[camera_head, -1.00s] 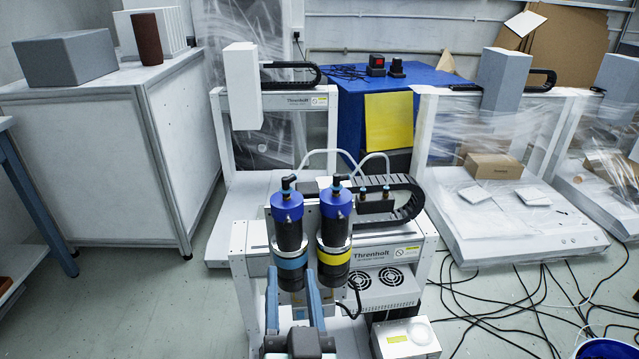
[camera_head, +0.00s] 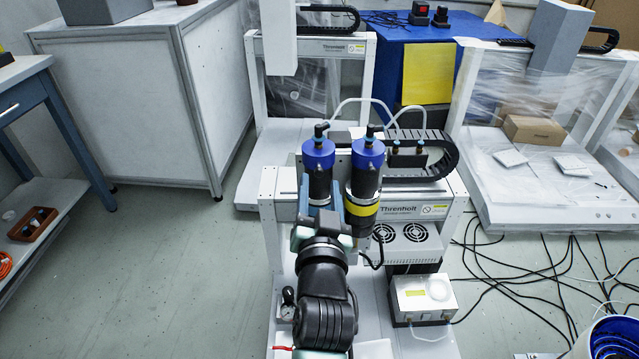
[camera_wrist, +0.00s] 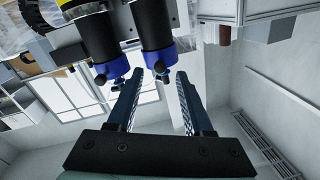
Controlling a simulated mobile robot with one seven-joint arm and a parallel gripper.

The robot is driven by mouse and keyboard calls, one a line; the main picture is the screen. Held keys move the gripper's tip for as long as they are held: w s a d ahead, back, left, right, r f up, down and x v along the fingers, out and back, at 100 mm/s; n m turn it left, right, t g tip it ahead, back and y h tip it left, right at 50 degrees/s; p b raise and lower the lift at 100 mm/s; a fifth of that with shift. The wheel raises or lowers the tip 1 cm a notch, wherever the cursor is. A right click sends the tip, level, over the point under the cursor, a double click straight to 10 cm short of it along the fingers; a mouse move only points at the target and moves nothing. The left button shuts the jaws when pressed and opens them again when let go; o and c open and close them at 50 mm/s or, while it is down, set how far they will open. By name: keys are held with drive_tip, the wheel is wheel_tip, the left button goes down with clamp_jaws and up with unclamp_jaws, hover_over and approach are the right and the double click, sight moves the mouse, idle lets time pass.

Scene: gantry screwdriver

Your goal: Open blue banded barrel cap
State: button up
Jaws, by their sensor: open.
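The blue banded barrel is the left of two upright black barrels on the gantry, with a blue cap (camera_head: 318,152) and a black elbow fitting on top. Its blue band is hidden behind my gripper (camera_head: 320,192). The yellow banded barrel (camera_head: 363,182) stands close on its right. In the head view my open fingers point up, one on each side of the left barrel's body, below its cap. In the wrist view the scene is inverted, and that barrel's cap (camera_wrist: 158,58) shows near the gap between my fingertips (camera_wrist: 160,76). Contact cannot be told.
The gantry (camera_head: 415,210) carries a black cable chain (camera_head: 440,150) at the right. A small white box (camera_head: 422,298) and black cables lie at lower right. A blue-rimmed bin (camera_head: 612,335) stands at the right edge. Floor at left is clear.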

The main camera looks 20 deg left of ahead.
sight(318, 153)
drive_tip(key=shift+x, duration=1.25)
clamp_jaws()
idle(0.6)
